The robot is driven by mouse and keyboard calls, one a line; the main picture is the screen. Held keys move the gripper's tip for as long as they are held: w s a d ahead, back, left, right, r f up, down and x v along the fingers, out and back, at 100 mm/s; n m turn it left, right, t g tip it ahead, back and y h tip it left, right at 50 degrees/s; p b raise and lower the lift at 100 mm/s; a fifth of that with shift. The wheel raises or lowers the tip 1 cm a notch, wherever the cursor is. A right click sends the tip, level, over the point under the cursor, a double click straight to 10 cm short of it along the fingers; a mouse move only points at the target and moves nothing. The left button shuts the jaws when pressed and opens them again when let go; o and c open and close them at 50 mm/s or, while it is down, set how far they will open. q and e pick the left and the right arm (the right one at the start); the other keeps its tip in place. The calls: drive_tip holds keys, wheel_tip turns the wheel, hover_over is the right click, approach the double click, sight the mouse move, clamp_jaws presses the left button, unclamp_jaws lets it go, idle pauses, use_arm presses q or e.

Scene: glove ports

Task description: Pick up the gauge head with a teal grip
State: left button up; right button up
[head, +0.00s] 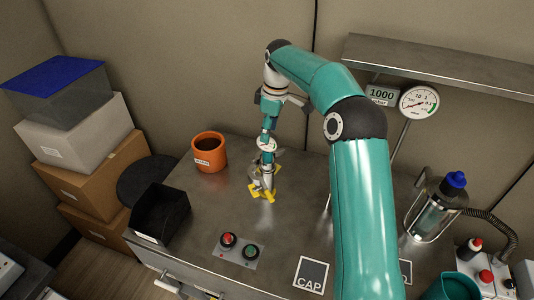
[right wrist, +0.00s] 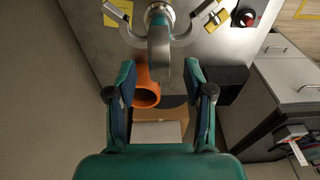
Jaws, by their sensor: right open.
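A metal gauge head stands upright on the steel table in the head view, with a pale round face (head: 267,144) at its top and yellow-padded feet (head: 262,192) below. In the right wrist view its grey upright part (right wrist: 160,55) rises between my fingertips, with curved arms and yellow pads around it. A teal grip is hard to tell from my teal fingers. My right gripper (head: 266,131) is at the top of the gauge head. In the right wrist view the gripper (right wrist: 159,68) is open, with gaps on both sides of the grey part. My left gripper does not show.
An orange mug (head: 208,152) and a black bin (head: 158,215) stand left of the gauge head. A button panel (head: 239,250) and a CAP mat (head: 311,275) lie nearer. A caged bottle (head: 435,212) stands right. A steel shelf (head: 440,67) overhangs behind. Boxes (head: 75,135) are stacked left.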

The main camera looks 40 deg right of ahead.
sight(268, 151)
wheel_tip(268, 151, down, 2)
drive_tip(key=shift+w+f, duration=0.1)
drive_tip(key=shift+f, duration=0.1)
clamp_jaws()
drive_tip(key=shift+r, duration=0.1)
